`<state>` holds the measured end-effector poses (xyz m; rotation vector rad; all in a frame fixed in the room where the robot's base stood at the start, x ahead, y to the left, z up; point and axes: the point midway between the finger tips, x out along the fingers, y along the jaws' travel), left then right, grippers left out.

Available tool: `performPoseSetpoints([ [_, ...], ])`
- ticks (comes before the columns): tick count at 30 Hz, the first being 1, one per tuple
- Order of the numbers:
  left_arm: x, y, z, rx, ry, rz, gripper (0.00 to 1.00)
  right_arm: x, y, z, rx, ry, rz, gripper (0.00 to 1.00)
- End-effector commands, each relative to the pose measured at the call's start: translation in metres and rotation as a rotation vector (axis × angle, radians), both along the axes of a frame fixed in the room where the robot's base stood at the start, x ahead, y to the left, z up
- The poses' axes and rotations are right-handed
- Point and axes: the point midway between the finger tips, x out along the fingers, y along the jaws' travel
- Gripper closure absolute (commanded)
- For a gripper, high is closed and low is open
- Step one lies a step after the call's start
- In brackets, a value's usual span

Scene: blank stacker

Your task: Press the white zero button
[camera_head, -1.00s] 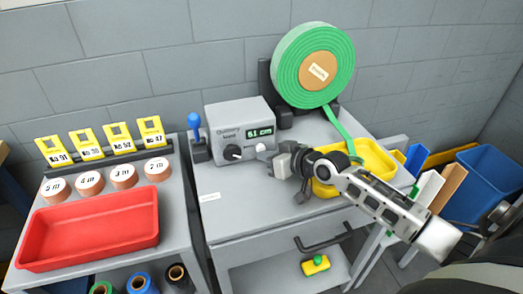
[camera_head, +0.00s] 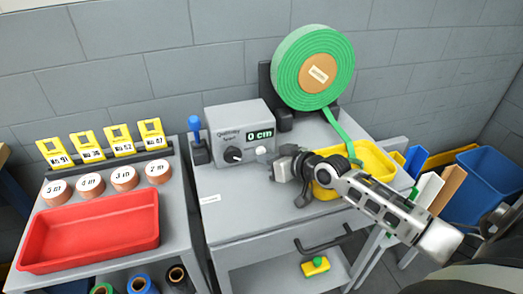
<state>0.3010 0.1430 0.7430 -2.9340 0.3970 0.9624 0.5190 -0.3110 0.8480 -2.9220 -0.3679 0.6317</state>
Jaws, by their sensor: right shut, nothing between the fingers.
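The grey counter box (camera_head: 240,128) stands on the middle cabinet. Its lit display (camera_head: 260,134) reads 0 cm. A dark knob (camera_head: 233,154) sits below at the left of its front. The white zero button (camera_head: 261,151) is to the right of the knob, under the display. My right gripper (camera_head: 274,164) is shut and empty. Its tip is just in front of and below the white button; I cannot tell whether it touches it. My right arm reaches in from the right. My left gripper is not in view.
A large green roll (camera_head: 313,68) stands behind, its strip running down to a yellow tray (camera_head: 372,160) beside my right arm. A blue-handled tool (camera_head: 195,128) is left of the box. A red tray (camera_head: 92,230) and tape rolls fill the left table.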

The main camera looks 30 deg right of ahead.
Motion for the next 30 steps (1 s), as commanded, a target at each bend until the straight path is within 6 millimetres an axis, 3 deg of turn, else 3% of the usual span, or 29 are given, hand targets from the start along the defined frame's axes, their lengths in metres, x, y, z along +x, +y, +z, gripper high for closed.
performPoseSetpoints([
  [15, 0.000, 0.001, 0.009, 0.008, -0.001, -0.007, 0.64, -0.011, 0.003, 0.001, 0.001, 0.002, 0.001, 1.00],
  [30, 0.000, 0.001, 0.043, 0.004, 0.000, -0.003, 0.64, -0.054, 0.013, 0.002, 0.002, 0.003, 0.001, 1.00],
])
